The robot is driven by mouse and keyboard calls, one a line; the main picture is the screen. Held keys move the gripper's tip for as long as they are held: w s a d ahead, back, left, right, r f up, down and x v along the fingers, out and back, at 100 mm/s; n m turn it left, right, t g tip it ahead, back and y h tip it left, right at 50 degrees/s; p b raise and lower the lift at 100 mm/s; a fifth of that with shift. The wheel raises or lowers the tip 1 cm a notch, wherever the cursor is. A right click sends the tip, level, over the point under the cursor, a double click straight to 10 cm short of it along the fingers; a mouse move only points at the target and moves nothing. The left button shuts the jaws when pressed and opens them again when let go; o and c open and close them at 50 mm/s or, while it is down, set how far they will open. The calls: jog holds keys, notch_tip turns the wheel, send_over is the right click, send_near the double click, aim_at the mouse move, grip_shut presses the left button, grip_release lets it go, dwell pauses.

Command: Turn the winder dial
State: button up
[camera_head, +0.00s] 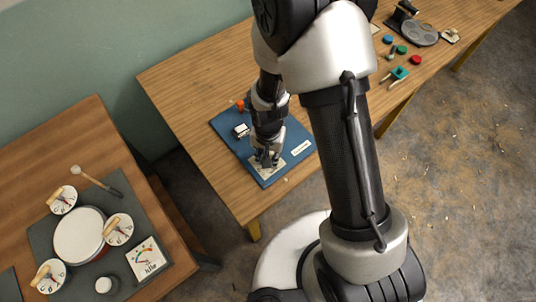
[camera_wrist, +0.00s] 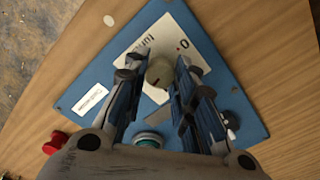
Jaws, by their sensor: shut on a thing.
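A blue board (camera_head: 223,124) lies on the wooden table, with my gripper (camera_head: 267,162) reaching down over its front part. In the wrist view the winder dial, a small grey-brown round knob (camera_wrist: 158,72), stands on a white printed plate (camera_wrist: 143,40) on the blue board (camera_wrist: 205,45). My gripper (camera_wrist: 156,77) has one finger on either side of the knob and is shut on it. The fingers hide part of the plate. In the head view the gripper covers the knob.
Several coloured parts, including a red one (camera_head: 415,60), lie farther right on the table. A left table holds a drum (camera_head: 79,235) and dials (camera_head: 119,229).

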jog(key=shift+m, duration=1.2)
jog(key=o, duration=1.1)
jog(key=shift+r, duration=0.15)
notch_tip(320, 180, up, 12)
jog(key=shift+f, duration=0.1)
